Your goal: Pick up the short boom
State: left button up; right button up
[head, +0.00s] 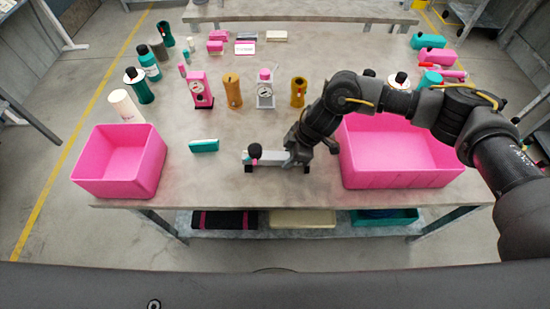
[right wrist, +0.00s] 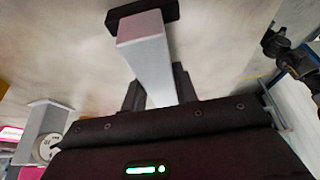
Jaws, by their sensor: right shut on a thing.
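The short boom is a light grey bar (head: 270,155) near the front edge of the table, with a black knob and a little pink at its left end. My right gripper (head: 299,158) is at the bar's right end. In the right wrist view, the grey bar (right wrist: 150,62) runs between the two dark fingers of my right gripper (right wrist: 160,92), which is shut on it. A black piece shows at the bar's far end. I cannot tell whether the bar is lifted off the table. My left gripper is not in view.
A pink bin (head: 120,165) stands left and a larger pink bin (head: 395,155) right, close to my arm. Gauge pumps (head: 201,92), brown cylinders (head: 232,90) and bottles (head: 138,86) stand behind.

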jog(key=shift+r, duration=0.1)
grip_shut()
notch_tip(320, 180, up, 10)
jog(key=shift+f, duration=0.1)
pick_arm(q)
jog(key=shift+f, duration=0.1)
pick_arm(e)
jog(key=shift+f, duration=0.1)
pick_arm(q)
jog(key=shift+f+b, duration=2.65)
jog(key=shift+b, duration=0.1)
pick_arm(e)
jog(key=shift+f, duration=4.9)
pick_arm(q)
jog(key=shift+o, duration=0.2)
